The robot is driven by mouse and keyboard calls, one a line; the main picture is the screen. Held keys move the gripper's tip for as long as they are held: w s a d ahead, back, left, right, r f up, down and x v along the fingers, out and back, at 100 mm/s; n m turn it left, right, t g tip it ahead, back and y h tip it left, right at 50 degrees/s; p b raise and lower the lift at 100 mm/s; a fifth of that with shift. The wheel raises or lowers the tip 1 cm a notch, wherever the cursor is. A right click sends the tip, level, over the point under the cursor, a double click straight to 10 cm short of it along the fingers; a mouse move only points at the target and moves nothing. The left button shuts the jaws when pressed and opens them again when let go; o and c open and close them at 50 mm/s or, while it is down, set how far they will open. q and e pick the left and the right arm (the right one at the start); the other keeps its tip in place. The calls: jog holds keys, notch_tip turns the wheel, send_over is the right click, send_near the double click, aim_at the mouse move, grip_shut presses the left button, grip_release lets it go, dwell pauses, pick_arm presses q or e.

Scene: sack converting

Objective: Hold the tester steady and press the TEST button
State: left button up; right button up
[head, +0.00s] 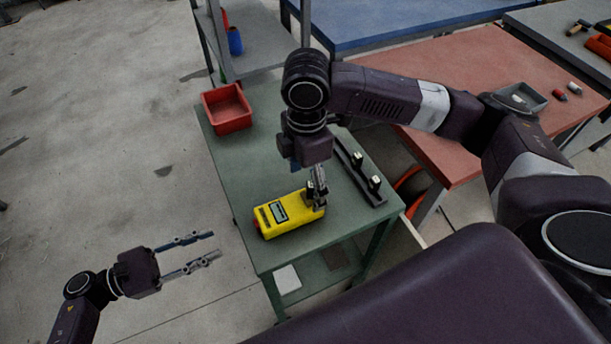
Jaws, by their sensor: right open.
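The yellow tester (285,224) lies on the green table (245,165), with a small grey display on its top face. A bit of red shows at its left end; I cannot make out which part is the TEST button. My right gripper (316,198) points down at the tester's right end, its fingers open and close around or against that end. Whether they touch it is not clear. My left gripper (216,246) is open and empty, left of the table over the floor. Its fingers point right towards the tester, well apart from it.
A red bin (227,108) stands at the table's back left corner. A dark rail with small blocks (359,172) lies right of the tester. A reddish table (480,70) with a grey tray (520,98) stands at the right. The floor at left is clear.

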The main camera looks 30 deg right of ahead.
aim_at(306, 197)
jog(key=shift+f, duration=3.15)
jog(key=c, duration=1.4)
pick_arm(q)
grip_shut()
pick_arm(e)
jog(key=shift+c, duration=0.4)
